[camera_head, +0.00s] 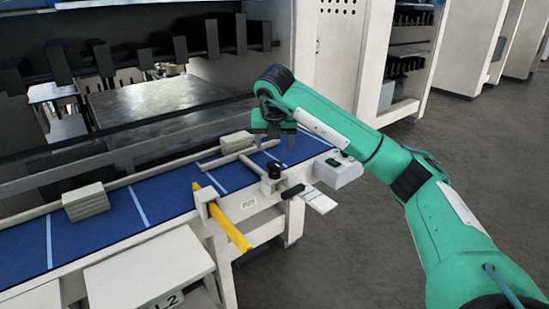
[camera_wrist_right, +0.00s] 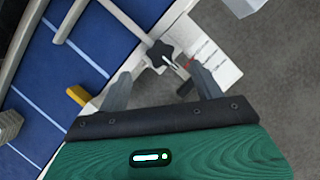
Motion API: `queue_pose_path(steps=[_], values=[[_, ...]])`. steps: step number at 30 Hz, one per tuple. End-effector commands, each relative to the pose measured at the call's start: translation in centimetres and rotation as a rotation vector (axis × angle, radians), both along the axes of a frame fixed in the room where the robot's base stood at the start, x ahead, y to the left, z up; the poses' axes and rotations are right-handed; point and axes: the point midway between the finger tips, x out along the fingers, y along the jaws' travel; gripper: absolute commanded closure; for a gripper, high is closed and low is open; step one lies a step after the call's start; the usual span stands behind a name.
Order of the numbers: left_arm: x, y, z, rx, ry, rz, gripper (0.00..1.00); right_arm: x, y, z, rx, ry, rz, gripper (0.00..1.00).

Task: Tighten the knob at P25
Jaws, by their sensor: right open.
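A black star-shaped knob (camera_head: 273,170) sits on a pale bracket at the front edge of the blue-topped conveyor. It also shows in the right wrist view (camera_wrist_right: 161,53), just beyond and between the fingertips. My right gripper (camera_head: 274,143) is open and empty, above and a little behind the knob in the head view, and not visibly touching it. In the right wrist view its two fingers (camera_wrist_right: 161,76) stand apart. A small plate on the front rail (camera_head: 248,203) is too small to read, so I cannot confirm P25. My left gripper is out of view.
A yellow bar (camera_head: 229,225) juts from the front edge left of the knob. A white tag plate (camera_head: 318,201) and a grey-white box (camera_head: 338,170) are right of it. Grey stacks (camera_head: 86,201) lie on the blue conveyor (camera_head: 115,222). Floor at right is clear.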

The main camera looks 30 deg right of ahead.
Motion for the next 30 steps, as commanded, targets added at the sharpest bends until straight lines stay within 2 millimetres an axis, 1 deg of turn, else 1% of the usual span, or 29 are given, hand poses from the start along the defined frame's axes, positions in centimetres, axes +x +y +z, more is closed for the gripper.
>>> queue_pose_path(steps=[1,6,10,16,30], values=[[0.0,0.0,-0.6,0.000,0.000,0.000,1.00,-0.3,0.3,0.9,0.000,-0.005,0.001,0.33],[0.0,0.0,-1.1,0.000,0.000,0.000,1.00,-1.4,1.0,4.1,0.000,-0.005,0.001,0.33],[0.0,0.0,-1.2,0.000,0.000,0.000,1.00,-1.8,1.2,5.4,-0.001,-0.003,0.000,0.33],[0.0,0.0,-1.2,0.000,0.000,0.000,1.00,-2.1,1.4,6.0,0.000,-0.001,0.000,0.33],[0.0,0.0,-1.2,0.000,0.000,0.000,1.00,-2.1,1.4,6.0,0.000,-0.001,0.000,0.33]])
